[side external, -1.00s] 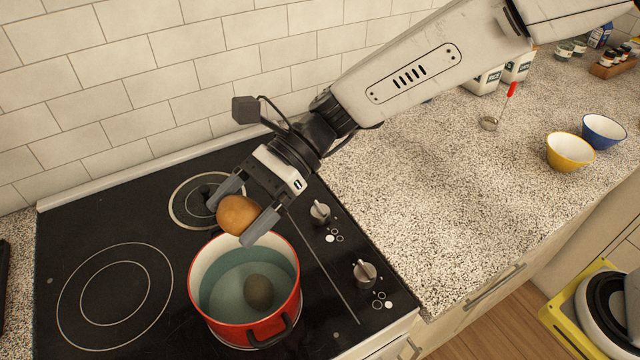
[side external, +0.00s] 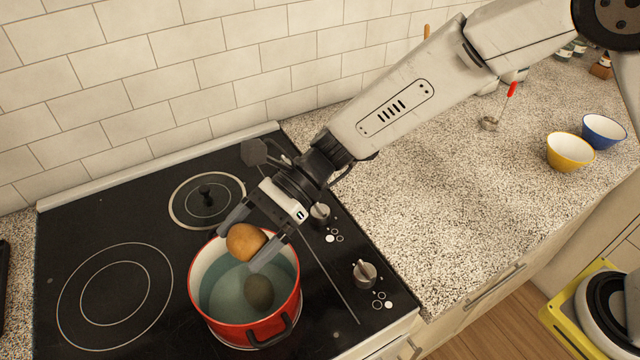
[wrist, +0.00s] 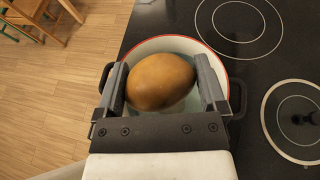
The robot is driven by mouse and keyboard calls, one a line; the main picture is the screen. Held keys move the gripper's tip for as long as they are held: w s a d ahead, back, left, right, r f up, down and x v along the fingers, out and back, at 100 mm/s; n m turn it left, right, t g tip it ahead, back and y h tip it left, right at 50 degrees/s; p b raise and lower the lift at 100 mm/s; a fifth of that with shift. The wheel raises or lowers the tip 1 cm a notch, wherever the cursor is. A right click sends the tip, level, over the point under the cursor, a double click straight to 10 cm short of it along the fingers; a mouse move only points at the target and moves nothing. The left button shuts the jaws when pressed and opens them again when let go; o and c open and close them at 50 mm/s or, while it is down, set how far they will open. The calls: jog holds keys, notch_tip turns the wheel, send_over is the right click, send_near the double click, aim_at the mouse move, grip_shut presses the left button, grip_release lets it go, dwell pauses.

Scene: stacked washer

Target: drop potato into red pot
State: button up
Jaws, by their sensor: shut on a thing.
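My gripper (side external: 251,239) is shut on a brown potato (side external: 245,241), held between its two fingers over the red pot (side external: 243,331). The potato (wrist: 160,81) also shows between the fingers in the wrist view, with the pot's white inside and red rim (wrist: 168,40) behind it. The pot stands on the black stovetop with bluish water in it. A dark greenish round thing (side external: 259,292) lies in the water. The potato covers part of the pot's far rim in the side external view.
The black stovetop (side external: 60,235) has bare burner rings and knobs (side external: 364,272) at its right. A tiled wall (side external: 110,70) stands behind. Yellow (side external: 570,152) and blue (side external: 604,131) bowls and a red-handled utensil (side external: 511,90) sit on the speckled counter at the right.

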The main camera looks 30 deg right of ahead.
jog(key=shift+f, duration=0.15)
jog(key=o, duration=1)
jog(key=shift+v, duration=3.95)
jog(key=s+d+f+n+t+h, duration=0.2)
jog(key=d+n+h, duration=0.2)
jog(key=d, duration=0.7)
jog(key=s+d+f+n+t+h, duration=0.2)
jog(key=d+n, duration=0.4)
jog(key=d, duration=0.4)
jog(key=s+d+f+n+t+h, duration=0.1)
jog(key=s+d+f+n+h, duration=0.2)
jog(key=d+h, duration=0.4)
jog(key=shift+s+d+f+n+t, duration=0.1)
jog(key=shift+s+d+n+t, duration=0.15)
jog(key=shift+d+n, duration=0.65)
jog(key=shift+s+d+n+t, duration=0.15)
jog(key=shift+s+d+n, duration=0.05)
jog(key=shift+d, duration=1.25)
